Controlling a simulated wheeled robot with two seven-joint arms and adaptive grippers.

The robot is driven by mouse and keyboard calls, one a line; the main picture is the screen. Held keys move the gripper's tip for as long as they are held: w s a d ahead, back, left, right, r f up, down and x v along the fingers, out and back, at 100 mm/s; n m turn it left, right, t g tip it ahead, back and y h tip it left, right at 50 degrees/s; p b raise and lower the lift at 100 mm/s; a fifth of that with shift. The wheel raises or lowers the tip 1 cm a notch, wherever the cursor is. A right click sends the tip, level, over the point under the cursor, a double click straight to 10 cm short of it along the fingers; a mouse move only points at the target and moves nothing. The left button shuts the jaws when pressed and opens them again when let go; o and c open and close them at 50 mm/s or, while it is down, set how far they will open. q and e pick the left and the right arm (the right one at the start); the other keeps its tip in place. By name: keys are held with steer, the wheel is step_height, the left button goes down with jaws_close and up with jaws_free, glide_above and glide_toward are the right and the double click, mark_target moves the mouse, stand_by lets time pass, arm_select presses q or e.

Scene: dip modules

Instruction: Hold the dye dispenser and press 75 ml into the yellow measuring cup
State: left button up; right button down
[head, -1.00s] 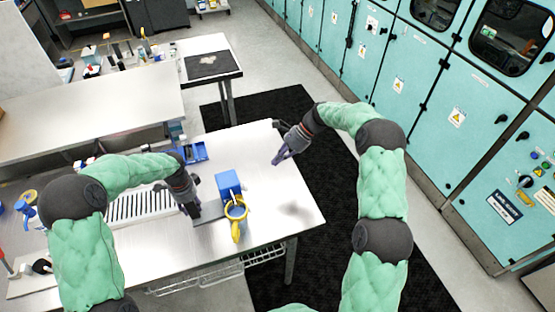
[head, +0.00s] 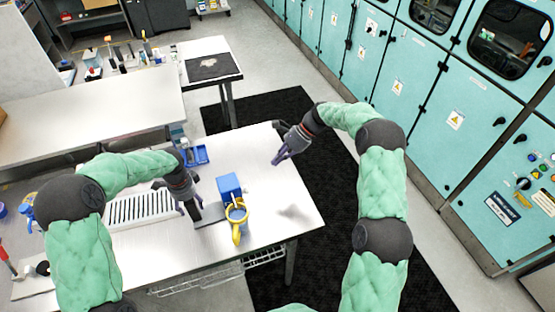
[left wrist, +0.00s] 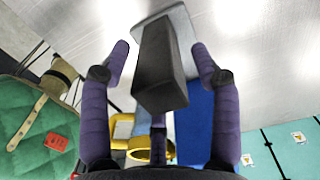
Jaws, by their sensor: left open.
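The dispenser shows as a blue block (head: 229,184) with a grey base plate (head: 209,220) to its left on the white table. A dark upright block (left wrist: 160,65) stands on a grey plate in the left wrist view; it seems to be the dispenser's handle. My left gripper (head: 187,205) is open, with its fingers on either side of this block and visible gaps. The yellow measuring cup (head: 240,230) stands in front of the blue block; its ring shows in the left wrist view (left wrist: 140,147). My right gripper (head: 282,158) is empty over the table's right edge; its opening is unclear.
A white slotted rack (head: 140,209) lies left of the dispenser. A small blue tray (head: 195,155) is near the table's back. The table's right part is clear. Teal cabinets (head: 440,95) line the right, beyond a black mat (head: 325,215).

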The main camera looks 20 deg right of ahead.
arm_select(q)
steer(key=shift+r+p, duration=1.65)
steer(key=shift+r, duration=1.35)
steer(key=shift+f, duration=0.1)
